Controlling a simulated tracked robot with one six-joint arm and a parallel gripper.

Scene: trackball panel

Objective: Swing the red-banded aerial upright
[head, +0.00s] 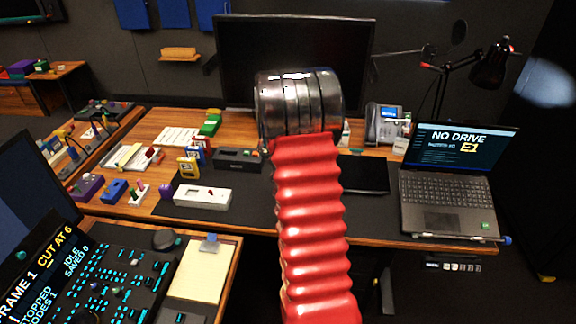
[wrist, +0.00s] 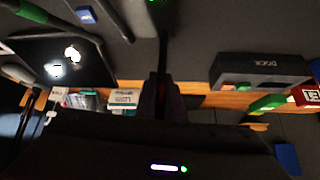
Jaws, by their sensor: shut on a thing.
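My gripper (wrist: 165,98) shows dark at the middle of the wrist view, shut on a dark upright rod (wrist: 163,45), which looks like an aerial. No red band shows on it; the jaws or the dark may hide it. Another dark rod with a green band (wrist: 32,12) slants across the top left, apart from my gripper. In the head view my arm hides my gripper and the aerials.
A large monitor (head: 230,60) stands at the back of the desk, and its dark body (wrist: 90,145) fills the bottom of the wrist view. A dock box (wrist: 262,72) is at the right there. A laptop (head: 445,205) and a phone (head: 388,120) stand right of my arm.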

